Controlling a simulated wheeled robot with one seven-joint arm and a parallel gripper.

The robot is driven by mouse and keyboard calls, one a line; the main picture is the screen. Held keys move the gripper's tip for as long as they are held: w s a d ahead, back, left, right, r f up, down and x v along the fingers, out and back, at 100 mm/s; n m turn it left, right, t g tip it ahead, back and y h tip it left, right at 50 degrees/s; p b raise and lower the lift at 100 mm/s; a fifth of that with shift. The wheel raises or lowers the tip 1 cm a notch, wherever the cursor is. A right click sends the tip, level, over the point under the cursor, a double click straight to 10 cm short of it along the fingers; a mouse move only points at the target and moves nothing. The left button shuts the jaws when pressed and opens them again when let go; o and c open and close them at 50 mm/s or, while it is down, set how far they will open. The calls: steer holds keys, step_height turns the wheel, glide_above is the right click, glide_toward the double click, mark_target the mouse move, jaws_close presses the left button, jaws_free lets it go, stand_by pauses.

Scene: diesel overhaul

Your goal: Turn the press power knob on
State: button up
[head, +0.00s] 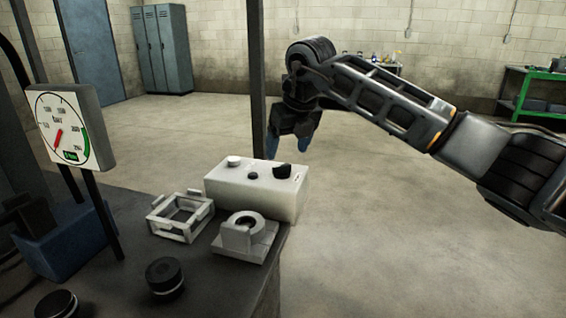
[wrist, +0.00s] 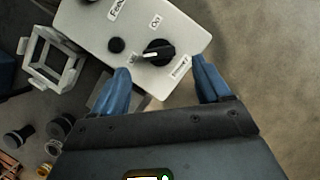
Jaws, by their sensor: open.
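The press control box (head: 250,190) is light grey and stands at the table's far right corner. On its top is a black knob (head: 283,171) with a white pointer line, which I take for the power knob. My gripper (head: 287,150) hangs just beyond the box in the head view. In the wrist view its blue fingers (wrist: 162,85) are open, apart from the knob, with nothing between them.
A pressure gauge (head: 65,125) stands at the left. A white square frame (head: 180,216) and a grey block fixture (head: 243,240) lie before the box. Black round parts (head: 165,276) are nearer. A dark vertical post (head: 257,80) rises behind the box.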

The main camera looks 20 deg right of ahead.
mark_target(282, 166)
steer(key=x, duration=0.5)
steer(key=shift+w+a+f, duration=0.1)
steer(key=shift+f, duration=0.2)
steer(key=shift+c, duration=0.2)
steer(key=c, duration=1)
